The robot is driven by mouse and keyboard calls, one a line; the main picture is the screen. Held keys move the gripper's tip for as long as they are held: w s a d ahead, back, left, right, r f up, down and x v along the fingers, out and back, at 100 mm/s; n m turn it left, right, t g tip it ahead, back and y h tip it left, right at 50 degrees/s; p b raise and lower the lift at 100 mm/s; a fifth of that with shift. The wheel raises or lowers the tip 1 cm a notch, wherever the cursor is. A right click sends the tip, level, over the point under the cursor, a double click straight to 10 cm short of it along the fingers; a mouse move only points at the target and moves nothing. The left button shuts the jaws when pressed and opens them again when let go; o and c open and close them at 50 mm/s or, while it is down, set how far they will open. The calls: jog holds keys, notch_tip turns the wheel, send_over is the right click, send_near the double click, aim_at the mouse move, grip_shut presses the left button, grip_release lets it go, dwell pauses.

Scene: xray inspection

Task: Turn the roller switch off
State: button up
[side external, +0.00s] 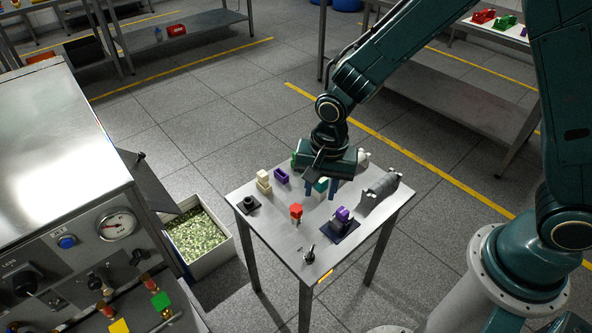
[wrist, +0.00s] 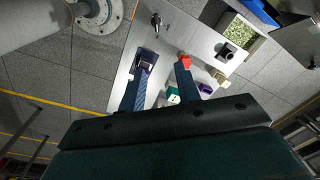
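A small black lever switch (side external: 309,256) stands on the front corner of the small metal table, and it also shows in the wrist view (wrist: 156,20). A black rotary knob (side external: 22,284) is on the machine panel at the left. I cannot tell for certain which one is the roller switch. My gripper (side external: 321,188) is over the back half of the table, away from both. Its two blue fingers stand apart in the wrist view (wrist: 164,70), with nothing clearly held. A teal and white block (wrist: 173,96) shows beyond the gap, partly hidden by my gripper.
The table holds a red block (side external: 296,211), a purple part (side external: 342,217) on a dark pad, a grey animal-like figure (side external: 381,188), cream blocks (side external: 264,181) and a black socket (side external: 249,203). A bin of green bits (side external: 197,236) stands left. The front table edge is mostly clear.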

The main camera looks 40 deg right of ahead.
jog(key=m, duration=0.2)
send_over(310, 252)
notch_tip(310, 252, down, 7)
jog(key=shift+g, duration=0.4)
jog(key=shift+f, duration=0.2)
jog(key=shift+f, duration=6.75)
grip_shut()
